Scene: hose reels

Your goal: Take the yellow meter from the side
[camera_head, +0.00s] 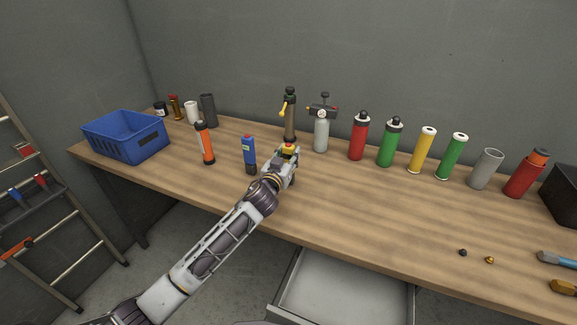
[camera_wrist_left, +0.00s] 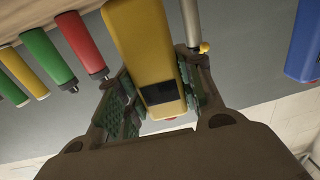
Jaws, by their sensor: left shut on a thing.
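The yellow meter (camera_wrist_left: 140,45) has a dark display window and sits between the two fingers of my left gripper (camera_wrist_left: 160,98) in the left wrist view. The fingers are shut on its sides. In the head view my left gripper (camera_head: 285,164) is over the middle of the workbench, and only a bit of the yellow meter (camera_head: 291,148) with a red spot shows at its top. The rest of the meter is hidden by the gripper. My right gripper is in neither view.
A blue meter-like device (camera_head: 249,150) stands just left of the gripper, with an orange flashlight (camera_head: 205,144) beyond. A hand pump-like tool (camera_head: 290,118) and a grey bottle (camera_head: 321,136) stand close behind. An open drawer (camera_head: 345,290) is below the front edge.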

